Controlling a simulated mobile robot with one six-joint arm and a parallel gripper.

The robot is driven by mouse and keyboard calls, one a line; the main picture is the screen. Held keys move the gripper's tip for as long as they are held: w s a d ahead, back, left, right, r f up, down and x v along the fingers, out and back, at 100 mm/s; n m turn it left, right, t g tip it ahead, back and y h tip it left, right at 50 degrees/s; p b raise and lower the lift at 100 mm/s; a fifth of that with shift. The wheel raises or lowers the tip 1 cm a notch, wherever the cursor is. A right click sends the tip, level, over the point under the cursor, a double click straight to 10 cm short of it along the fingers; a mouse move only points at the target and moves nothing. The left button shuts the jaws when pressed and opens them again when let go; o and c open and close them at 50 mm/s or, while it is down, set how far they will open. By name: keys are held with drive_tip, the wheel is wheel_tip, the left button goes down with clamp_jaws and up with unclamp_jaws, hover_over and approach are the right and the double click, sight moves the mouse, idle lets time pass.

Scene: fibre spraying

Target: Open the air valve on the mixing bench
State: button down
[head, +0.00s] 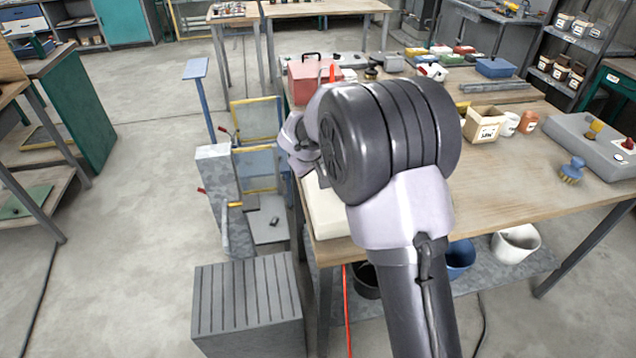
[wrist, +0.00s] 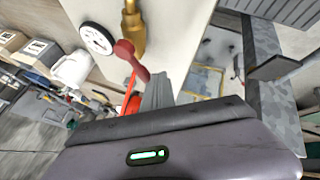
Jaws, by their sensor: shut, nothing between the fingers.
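The air valve shows in the wrist view as a brass fitting (wrist: 133,28) with a red lever (wrist: 126,52) at its end, on a cream-coloured panel (wrist: 180,40). My gripper (wrist: 158,90) is shut and empty. Its grey fingertips are close to the red lever's end; I cannot tell whether they touch. In the head view my wrist and arm cover the valve and the fingers. A cream block (head: 328,212) shows beside my arm at the left edge of the wooden mixing bench (head: 470,205).
A round white gauge (wrist: 97,38) sits next to the valve. A red toolbox (head: 312,80), a carton (head: 484,126) and a blue brush (head: 572,170) are on the bench. A grey ribbed box (head: 248,300) stands on the floor at the front. Open floor (head: 130,240) lies left.

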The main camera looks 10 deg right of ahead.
drive_tip(key=shift+w+d+f+m+g+h+b, duration=0.15)
drive_tip(key=shift+w+m+h+b, duration=0.1)
drive_tip(key=shift+m+h+b, duration=0.15)
drive_tip(key=shift+w+d+f+m+g+h+b, duration=0.1)
drive_tip(key=shift+w+m+g+h+b, duration=0.15)
drive_tip(key=shift+m, duration=0.25)
drive_tip(key=shift+w+d+r+m+g+h, duration=0.15)
drive_tip(key=shift+w+d+m+h, duration=0.1)
drive_tip(key=shift+m, duration=0.3)
drive_tip(key=shift+w+d+r+m+g+h, duration=0.15)
drive_tip(key=shift+w+m+h, duration=0.05)
drive_tip(key=shift+m, duration=0.35)
drive_tip(key=shift+w+d+m, duration=0.15)
drive_tip(key=shift+d+m, duration=0.1)
drive_tip(key=shift+m, duration=0.05)
drive_tip(key=shift+w+d, duration=0.1)
drive_tip(key=shift+d, duration=0.05)
